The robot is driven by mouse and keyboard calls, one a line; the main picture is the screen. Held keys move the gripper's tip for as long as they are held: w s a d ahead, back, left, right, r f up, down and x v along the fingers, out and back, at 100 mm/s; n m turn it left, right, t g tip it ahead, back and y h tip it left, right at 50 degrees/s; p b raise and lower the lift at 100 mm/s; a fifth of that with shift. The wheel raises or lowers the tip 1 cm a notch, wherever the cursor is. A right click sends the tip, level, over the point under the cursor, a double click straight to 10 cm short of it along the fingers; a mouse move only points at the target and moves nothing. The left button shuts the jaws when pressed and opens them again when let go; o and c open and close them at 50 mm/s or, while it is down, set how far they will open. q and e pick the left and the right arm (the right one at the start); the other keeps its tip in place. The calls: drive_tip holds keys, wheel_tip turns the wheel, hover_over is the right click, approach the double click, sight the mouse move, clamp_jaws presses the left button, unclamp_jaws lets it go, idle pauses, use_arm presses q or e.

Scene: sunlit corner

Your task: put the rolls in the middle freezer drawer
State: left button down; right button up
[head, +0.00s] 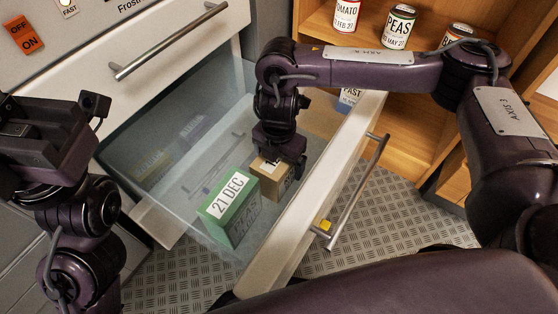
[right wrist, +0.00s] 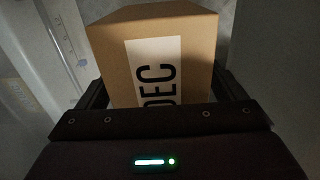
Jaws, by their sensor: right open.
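A freezer drawer (head: 275,262) with clear sides and a white front stands pulled open. In it a brown box (head: 279,190) stands beside a green box (head: 229,205) labelled "21 DEC". My right gripper (head: 280,152) reaches down into the drawer at the brown box. In the right wrist view the brown box (right wrist: 190,60), its label reading "DEC", sits between the open fingers. I cannot read a name of rolls on either box. My left gripper (head: 40,135) is raised at the left, away from the drawer; its fingers are not clear.
A closed white drawer front with a bar handle (head: 170,40) is above the open one. Blurred yellow and purple labels show deeper in the drawer. A wooden shelf (head: 420,75) with several cans stands at the right. Patterned metal floor (head: 405,215) is clear below.

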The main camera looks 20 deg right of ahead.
wheel_tip(320, 180, up, 10)
drive_tip(key=p, duration=0.5)
drive_tip(key=shift+r, duration=0.1)
drive_tip(key=shift+p, duration=0.3)
